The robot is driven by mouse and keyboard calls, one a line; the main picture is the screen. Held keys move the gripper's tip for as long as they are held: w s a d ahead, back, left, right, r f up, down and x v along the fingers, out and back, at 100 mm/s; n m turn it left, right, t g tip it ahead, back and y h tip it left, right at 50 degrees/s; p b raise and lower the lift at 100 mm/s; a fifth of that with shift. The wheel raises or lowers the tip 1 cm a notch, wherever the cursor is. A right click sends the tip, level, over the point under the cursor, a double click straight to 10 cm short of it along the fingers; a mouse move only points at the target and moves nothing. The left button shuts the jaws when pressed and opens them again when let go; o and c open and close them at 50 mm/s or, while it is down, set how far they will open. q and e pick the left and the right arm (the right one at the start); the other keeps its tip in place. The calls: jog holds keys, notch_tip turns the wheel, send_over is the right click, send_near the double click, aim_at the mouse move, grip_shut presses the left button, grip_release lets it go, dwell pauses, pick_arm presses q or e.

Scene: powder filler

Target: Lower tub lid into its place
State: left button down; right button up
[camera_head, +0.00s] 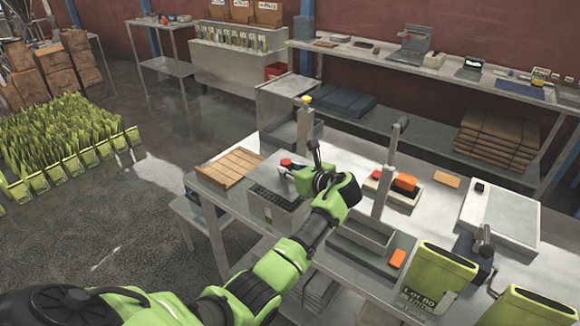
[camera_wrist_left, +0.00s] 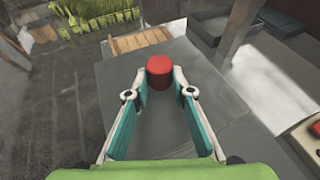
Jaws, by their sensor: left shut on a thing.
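The tub (camera_head: 272,213) is a grey box on the metal bench, with a dark grid showing at its top. The tub lid (camera_head: 262,172) is a flat grey plate with a red knob (camera_head: 287,162), raised at the back of the tub. My left gripper (camera_head: 297,168) is at the lid, shut on the red knob. In the left wrist view the knob (camera_wrist_left: 159,70) sits between the fingertips, with the grey lid (camera_wrist_left: 165,125) spread below. My gripper and forearm hide part of the tub's right side. My right gripper does not show.
A wooden slatted board (camera_head: 230,167) lies left of the tub. A post with a yellow top (camera_head: 304,125) stands behind it. A grey tray (camera_head: 362,235) with a tall post is to the right. Green containers (camera_head: 438,275) stand at the front right.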

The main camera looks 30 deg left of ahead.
aim_at(290, 182)
pick_arm(q)
jog(key=shift+a+f, duration=0.1)
jog(key=shift+f, duration=0.7)
jog(key=shift+f+b, duration=0.35)
jog(key=shift+f, duration=0.55)
jog(key=shift+p, duration=0.3)
jog(key=shift+f, duration=0.15)
jog(key=shift+f, duration=0.5)
jog(key=c, duration=1.7)
grip_release()
